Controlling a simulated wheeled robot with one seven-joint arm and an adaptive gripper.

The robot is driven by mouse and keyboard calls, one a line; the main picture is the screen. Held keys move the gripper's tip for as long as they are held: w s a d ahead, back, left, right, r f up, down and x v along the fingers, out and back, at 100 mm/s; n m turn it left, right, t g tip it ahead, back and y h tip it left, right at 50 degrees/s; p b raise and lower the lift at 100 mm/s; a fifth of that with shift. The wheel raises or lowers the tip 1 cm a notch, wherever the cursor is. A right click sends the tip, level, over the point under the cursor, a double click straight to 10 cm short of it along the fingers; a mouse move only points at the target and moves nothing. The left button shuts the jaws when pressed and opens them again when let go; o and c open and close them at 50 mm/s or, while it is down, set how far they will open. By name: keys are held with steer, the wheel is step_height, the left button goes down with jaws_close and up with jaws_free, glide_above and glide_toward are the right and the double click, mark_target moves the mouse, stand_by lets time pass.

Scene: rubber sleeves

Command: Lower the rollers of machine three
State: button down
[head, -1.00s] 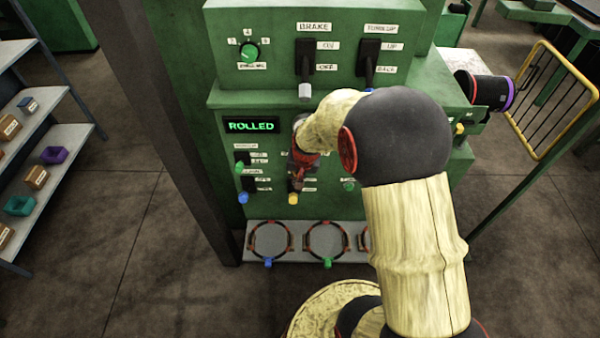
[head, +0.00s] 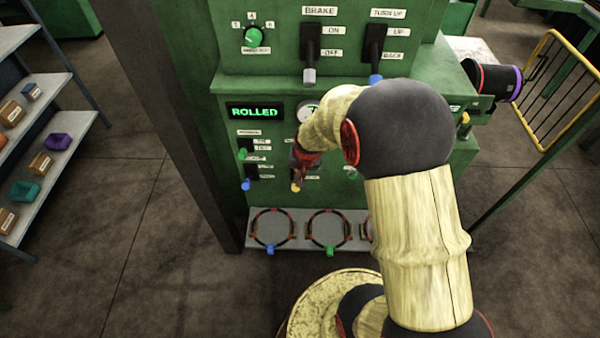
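A green machine (head: 226,60) stands ahead with a lit display (head: 254,112) reading "ROLLED". The brake lever (head: 309,76) has a grey tip and hangs down by OFF. The turn-up lever (head: 375,79) has a blue tip and hangs down by its lower label. Lower left are a green-tipped lever (head: 242,155) and a blue-tipped lever (head: 246,184). A yellow-tipped lever (head: 296,187) shows just below my gripper (head: 300,176). My gripper is small and dark here, in front of that lever's plate. Whether it touches the lever or how its fingers stand is unclear.
A selector knob (head: 254,37) sits at the upper left of the panel. A gauge (head: 308,110) is partly behind my arm. A ledge with ring holders (head: 272,242) juts out below. A shelf with small boxes (head: 70,120) stands left, a yellow rack (head: 546,90) right.

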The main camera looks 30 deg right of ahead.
mark_target(297, 191)
steer(key=shift+s+a+f, duration=0.15)
steer(key=shift+f, duration=0.05)
steer(key=shift+s+a+f, duration=0.35)
steer(key=shift+s+f, duration=0.15)
steer(key=shift+f, duration=0.1)
steer(key=shift+s+a+f, duration=0.3)
steer(key=shift+s+f, duration=0.15)
steer(key=shift+f, duration=0.15)
steer(key=shift+a+f+t, duration=0.4)
steer(key=shift+a+f, duration=0.15)
steer(key=shift+f, duration=0.05)
steer(key=shift+s+a+f+t+h+b, duration=0.15)
steer(key=shift+f+t+h+b, duration=0.1)
steer(key=shift+t+h+b, duration=0.2)
steer(key=f+b, duration=0.1)
steer(key=s+f+t+h+b, duration=0.1)
steer(key=f+b, duration=0.1)
steer(key=f+t+b, duration=0.1)
steer(key=b, duration=0.1)
steer(key=shift+s+f+h, duration=0.2)
steer(key=shift+s+h, duration=0.05)
steer(key=shift+r, duration=0.2)
steer(key=shift+r+p, duration=0.65)
